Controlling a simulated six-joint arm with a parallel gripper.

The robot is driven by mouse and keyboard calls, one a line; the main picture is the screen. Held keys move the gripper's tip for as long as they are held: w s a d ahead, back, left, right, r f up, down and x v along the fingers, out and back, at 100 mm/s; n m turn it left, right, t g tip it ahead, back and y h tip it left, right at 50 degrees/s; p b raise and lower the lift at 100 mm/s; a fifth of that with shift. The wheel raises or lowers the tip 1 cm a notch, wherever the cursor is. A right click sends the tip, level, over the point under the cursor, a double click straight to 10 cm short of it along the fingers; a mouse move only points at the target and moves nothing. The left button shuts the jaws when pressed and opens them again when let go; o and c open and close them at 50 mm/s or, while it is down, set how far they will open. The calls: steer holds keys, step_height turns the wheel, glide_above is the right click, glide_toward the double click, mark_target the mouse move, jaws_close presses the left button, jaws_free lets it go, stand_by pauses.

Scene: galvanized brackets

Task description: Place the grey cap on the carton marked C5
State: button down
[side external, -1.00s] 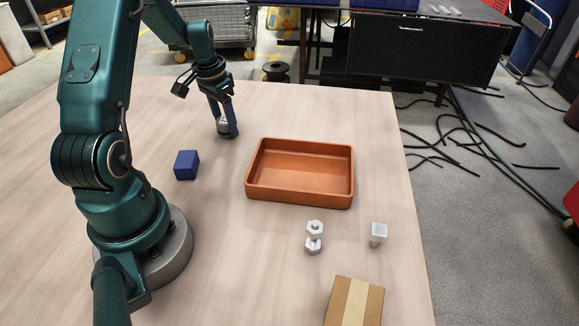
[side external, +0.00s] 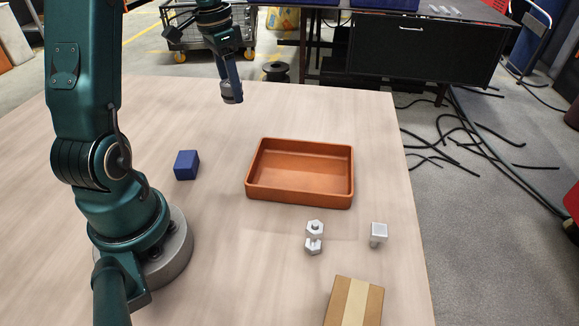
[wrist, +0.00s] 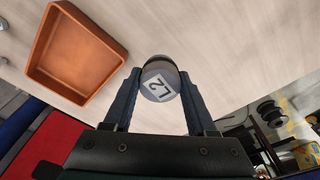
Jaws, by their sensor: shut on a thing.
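My gripper (side external: 229,88) is raised above the far part of the table. In the wrist view its two fingers are shut on the grey cap (wrist: 160,80), a round grey piece with a white label that seems to read L2. In the side view the cap is mostly hidden by the fingers. A brown cardboard carton (side external: 341,299) with a pale tape strip lies at the near edge of the side view, partly cut off. No C5 mark can be seen on it. My gripper is far from the carton.
An orange tray (side external: 300,197), empty, stands mid-table between my gripper and the carton; it also shows in the wrist view (wrist: 103,47). A blue block (side external: 187,165) sits left of it. Grey metal bolt-like pieces (side external: 314,228) and another small metal piece (side external: 379,232) stand near the carton.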

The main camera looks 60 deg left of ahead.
steer(key=w+d+r+m+h, duration=0.15)
steer(key=d+m, duration=0.45)
steer(key=d, duration=0.7)
steer(key=d+r+m, duration=0.3)
steer(key=d+m, duration=0.3)
steer(key=d, duration=0.7)
steer(key=m+g, duration=0.1)
steer(key=m, duration=0.4)
glide_above(357, 316)
steer(key=a, duration=0.1)
step_height(357, 316, down, 5)
steer(key=shift+w+r, duration=0.1)
steer(key=shift+d+f, duration=0.3)
steer(key=shift+f, duration=1.9)
steer(key=shift+f, duration=0.1)
steer(key=shift+c, duration=1)
jaws_free()
